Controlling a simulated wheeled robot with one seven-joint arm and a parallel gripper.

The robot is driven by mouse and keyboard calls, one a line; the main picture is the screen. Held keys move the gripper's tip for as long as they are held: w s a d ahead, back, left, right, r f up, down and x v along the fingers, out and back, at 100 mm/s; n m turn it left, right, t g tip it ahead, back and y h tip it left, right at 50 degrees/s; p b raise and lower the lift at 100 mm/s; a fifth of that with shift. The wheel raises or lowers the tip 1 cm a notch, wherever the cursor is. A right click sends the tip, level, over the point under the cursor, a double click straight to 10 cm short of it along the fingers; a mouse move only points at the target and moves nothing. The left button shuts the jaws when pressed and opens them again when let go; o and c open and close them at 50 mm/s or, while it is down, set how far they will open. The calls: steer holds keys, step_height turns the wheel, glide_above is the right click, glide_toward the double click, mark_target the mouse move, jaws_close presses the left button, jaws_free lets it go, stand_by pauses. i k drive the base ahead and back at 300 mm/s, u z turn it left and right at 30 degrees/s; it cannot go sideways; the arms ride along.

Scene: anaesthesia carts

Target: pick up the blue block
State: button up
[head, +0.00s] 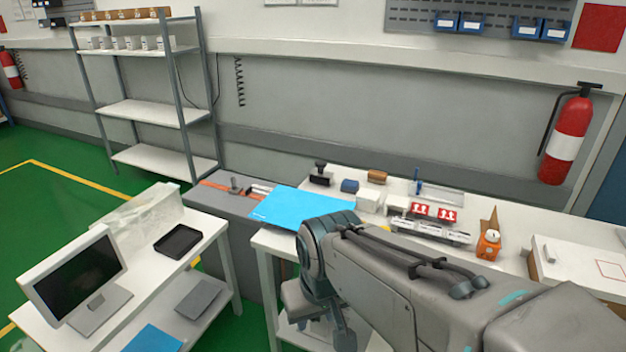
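A small dark blue block (350,186) sits on the white table (515,210), near its back edge. It is between a black stamp-like item (320,175) and a white box (368,201), with a brown block (377,177) to its right. My arm reaches in from the lower right and bends downward in front of the table. The end of my arm is low, near the table's front edge, well apart from the blue block. My gripper's fingers cannot be made out there, and nothing held can be seen.
A bright blue sheet (302,214) lies on the table's left part. Red-and-white items (433,212), a clear rack and an orange device (488,243) stand to the right. A side table with a monitor (78,278) and black tray (177,241) is at left. Green floor is free beyond.

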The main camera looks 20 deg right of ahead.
mark_target(347, 186)
steer(key=z, duration=0.55)
steer(key=i, duration=0.85)
steer(key=u, duration=0.55)
